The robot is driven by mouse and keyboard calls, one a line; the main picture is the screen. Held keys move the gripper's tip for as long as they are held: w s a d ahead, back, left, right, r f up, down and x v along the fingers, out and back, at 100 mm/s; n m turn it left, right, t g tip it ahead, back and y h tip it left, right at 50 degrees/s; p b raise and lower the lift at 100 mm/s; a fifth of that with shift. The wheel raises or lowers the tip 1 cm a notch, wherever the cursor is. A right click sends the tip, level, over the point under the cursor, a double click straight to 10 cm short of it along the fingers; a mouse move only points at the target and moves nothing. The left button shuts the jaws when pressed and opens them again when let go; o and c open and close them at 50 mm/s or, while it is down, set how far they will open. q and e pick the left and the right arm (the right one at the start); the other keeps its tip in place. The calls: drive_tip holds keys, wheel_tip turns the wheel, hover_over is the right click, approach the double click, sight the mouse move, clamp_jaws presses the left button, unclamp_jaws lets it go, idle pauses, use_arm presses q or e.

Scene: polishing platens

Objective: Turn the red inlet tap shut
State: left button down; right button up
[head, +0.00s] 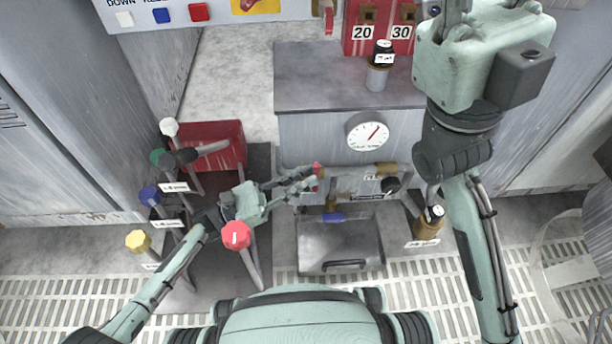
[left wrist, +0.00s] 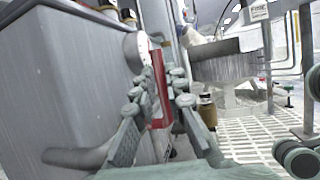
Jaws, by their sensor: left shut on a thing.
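The red inlet tap (head: 317,171) shows as a small red handle on the brass-ended pipe at the front of the grey cabinet, below the dial. My left gripper (head: 305,181) reaches it from the left, with its fingers closed on the handle. In the left wrist view the red tap handle (left wrist: 160,82) is a long red bar between the two padded fingers of the left gripper (left wrist: 163,88). The fingers hide part of the handle and its pivot. My right gripper (head: 485,15) is at the top right, its fingertips cut off by the frame edge.
A white dial (head: 367,132) sits just above the pipe. A grey tray (head: 340,262) stands below, with a blue handle (head: 333,217) over it. Red (head: 236,235), yellow (head: 138,241) and blue (head: 149,195) knobs rise on stalks near my left arm. A brass bottle (head: 430,223) stands right.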

idle(0.5)
use_arm(q)
drive_tip(key=c, duration=1.6)
unclamp_jaws()
drive_tip(key=shift+o, duration=0.2)
wheel_tip(320, 180, up, 10)
